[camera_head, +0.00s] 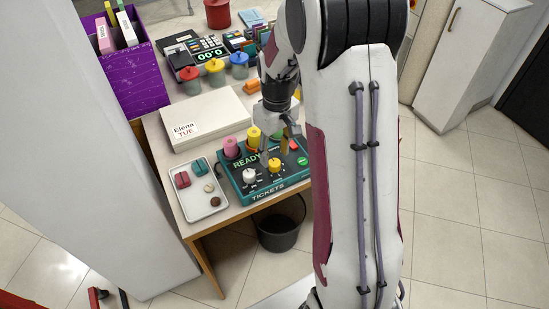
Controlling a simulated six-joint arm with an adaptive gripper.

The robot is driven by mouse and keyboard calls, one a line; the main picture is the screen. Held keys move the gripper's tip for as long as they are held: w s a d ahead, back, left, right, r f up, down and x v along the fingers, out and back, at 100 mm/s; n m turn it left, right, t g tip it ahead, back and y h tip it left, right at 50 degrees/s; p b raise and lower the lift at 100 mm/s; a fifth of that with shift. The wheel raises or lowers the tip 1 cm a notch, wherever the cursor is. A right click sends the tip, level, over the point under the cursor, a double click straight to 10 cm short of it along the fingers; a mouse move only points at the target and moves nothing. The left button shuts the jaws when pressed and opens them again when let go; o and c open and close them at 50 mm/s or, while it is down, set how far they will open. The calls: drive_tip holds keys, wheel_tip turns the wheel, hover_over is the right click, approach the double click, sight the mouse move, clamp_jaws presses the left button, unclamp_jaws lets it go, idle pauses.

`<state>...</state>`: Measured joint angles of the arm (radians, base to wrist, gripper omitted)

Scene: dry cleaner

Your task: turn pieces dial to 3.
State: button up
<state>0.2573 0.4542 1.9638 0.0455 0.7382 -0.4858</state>
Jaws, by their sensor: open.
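A teal ticket machine (235,198) stands at the front of the wooden counter, marked "READY" and "TICKETS". On its top are a white dial (250,176) at the left and a yellow dial (275,166) to its right. I cannot read which one is the pieces dial or its setting. My gripper (277,152) is open and points down over the back part of the machine, behind the yellow dial. Whether it touches anything I cannot tell.
A tray (217,206) with small items lies left of the machine. A white box (205,112) labelled "Elena TUE" lies behind. Pink (231,146) and yellow (253,137) spools stand close to the gripper. Farther back are a register (198,57), lidded jars and a purple bin (140,77).

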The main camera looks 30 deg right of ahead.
sight(274, 161)
drive_tip(key=shift+f, duration=1.55)
drive_tip(key=c, duration=1.1)
